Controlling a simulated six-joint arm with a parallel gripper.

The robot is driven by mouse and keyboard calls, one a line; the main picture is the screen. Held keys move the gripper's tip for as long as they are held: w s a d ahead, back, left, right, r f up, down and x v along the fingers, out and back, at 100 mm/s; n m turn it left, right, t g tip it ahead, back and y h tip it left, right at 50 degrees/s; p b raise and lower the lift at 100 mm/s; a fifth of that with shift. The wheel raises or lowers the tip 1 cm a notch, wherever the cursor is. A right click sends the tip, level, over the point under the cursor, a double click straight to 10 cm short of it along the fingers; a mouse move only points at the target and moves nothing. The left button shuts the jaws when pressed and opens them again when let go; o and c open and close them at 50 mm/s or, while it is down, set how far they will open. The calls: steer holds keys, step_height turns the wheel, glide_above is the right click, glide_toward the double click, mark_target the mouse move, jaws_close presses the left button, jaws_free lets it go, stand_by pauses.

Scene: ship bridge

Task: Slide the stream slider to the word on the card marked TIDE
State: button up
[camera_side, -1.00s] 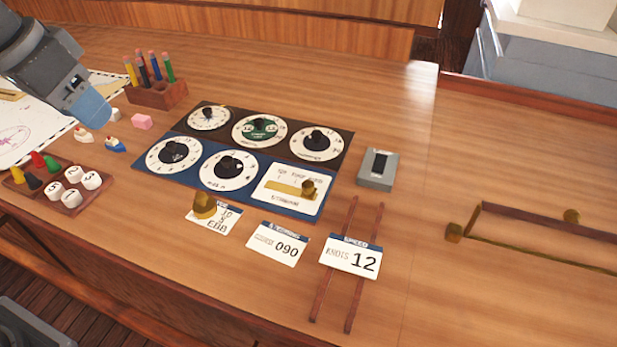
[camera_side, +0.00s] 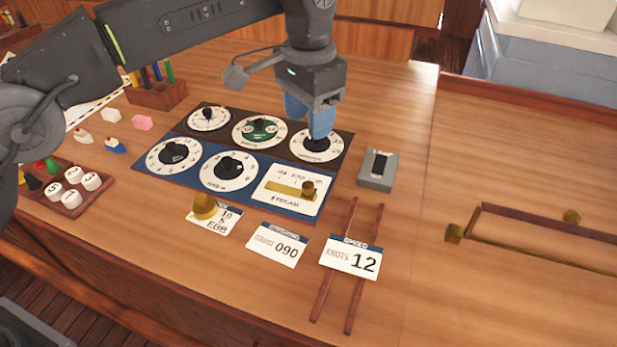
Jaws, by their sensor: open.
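The stream slider is a brass knob (camera_side: 308,188) at the right end of a brass bar, on a white plate (camera_side: 284,203) labelled STREAM at the lower right of the dial panel. The small words above the bar are too blurred to read for sure. The tide card (camera_side: 222,219) lies in front of the panel and shows EBB. A brass weight (camera_side: 204,206) covers its left part and most of its heading. My gripper (camera_side: 309,122) hangs above the upper right dial, behind the slider knob, pointing down. It is open and apart from the knob.
A course card (camera_side: 278,244) and a speed card (camera_side: 350,258) on two wooden rails lie in front. A grey box (camera_side: 376,171) stands right of the panel. Bare table lies beyond it.

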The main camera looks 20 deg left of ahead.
mark_target(308, 184)
step_height(308, 184, down, 14)
steer(key=shift+r, duration=0.15)
stand_by(0.3)
jaws_close()
stand_by(0.5)
